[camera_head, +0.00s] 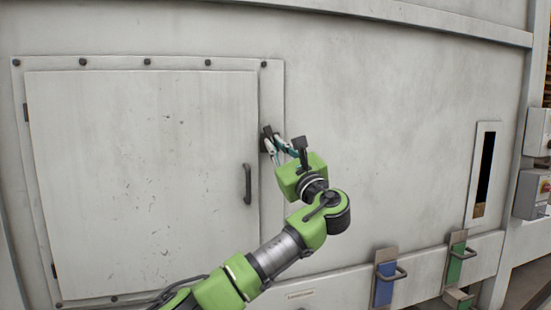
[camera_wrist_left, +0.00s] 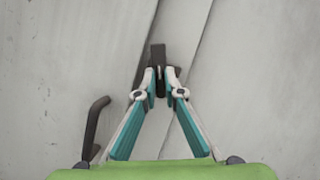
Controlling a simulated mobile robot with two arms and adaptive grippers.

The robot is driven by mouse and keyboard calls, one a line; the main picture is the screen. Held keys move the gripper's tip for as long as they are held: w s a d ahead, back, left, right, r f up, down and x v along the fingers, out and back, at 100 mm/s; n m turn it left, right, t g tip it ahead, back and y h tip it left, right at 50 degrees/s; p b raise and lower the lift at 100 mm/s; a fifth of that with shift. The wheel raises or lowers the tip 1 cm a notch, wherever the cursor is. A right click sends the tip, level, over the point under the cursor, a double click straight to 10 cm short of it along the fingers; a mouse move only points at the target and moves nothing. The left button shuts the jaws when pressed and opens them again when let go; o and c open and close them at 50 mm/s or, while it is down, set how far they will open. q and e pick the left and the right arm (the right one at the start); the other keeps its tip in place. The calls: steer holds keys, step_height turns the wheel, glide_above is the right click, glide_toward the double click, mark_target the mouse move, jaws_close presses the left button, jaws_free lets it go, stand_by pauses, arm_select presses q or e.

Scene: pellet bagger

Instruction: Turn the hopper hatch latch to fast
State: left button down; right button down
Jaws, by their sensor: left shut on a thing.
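The hopper hatch (camera_head: 140,180) is a large pale panel, shut flush in its bolted frame. Its small dark latch (camera_head: 267,131) sits at the hatch's right edge, above the handle; in the left wrist view the latch (camera_wrist_left: 158,56) stands between the fingertips. My left gripper (camera_head: 272,147) is shut on the latch, its fingers (camera_wrist_left: 166,82) on either side of it. The fingers hide part of the latch and its base. My right gripper is not in view.
A dark bar handle (camera_head: 247,184) is on the hatch just below the latch, and beside my left fingers in the wrist view (camera_wrist_left: 96,128). Blue (camera_head: 384,283) and green (camera_head: 456,262) handled slides, a slotted window (camera_head: 484,172) and control boxes (camera_head: 533,194) are to the right. The wall between is clear.

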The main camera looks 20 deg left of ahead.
arm_select(q)
steer(key=n+g, duration=0.1)
steer(key=n, duration=0.1)
steer(key=n+b, duration=0.1)
steer(key=n, duration=0.1)
steer(key=shift+d+f+g+y, duration=0.1)
steer(key=shift+g+y, duration=0.3)
steer(key=n+g+p, duration=0.1)
steer(key=n+p, duration=0.1)
steer(key=n, duration=0.2)
steer(key=n+g+p, duration=0.2)
steer(key=n, duration=0.2)
steer(key=n+g+h+p, duration=0.1)
steer(key=n+p, duration=0.1)
steer(key=n, duration=0.2)
steer(key=shift+g+p, duration=0.3)
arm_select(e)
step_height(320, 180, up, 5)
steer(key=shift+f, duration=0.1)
arm_select(q)
steer(key=shift+n, duration=0.3)
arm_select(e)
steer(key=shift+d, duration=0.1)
arm_select(q)
steer(key=c, duration=2.1)
jaws_free()
steer(key=shift+c, duration=0.2)
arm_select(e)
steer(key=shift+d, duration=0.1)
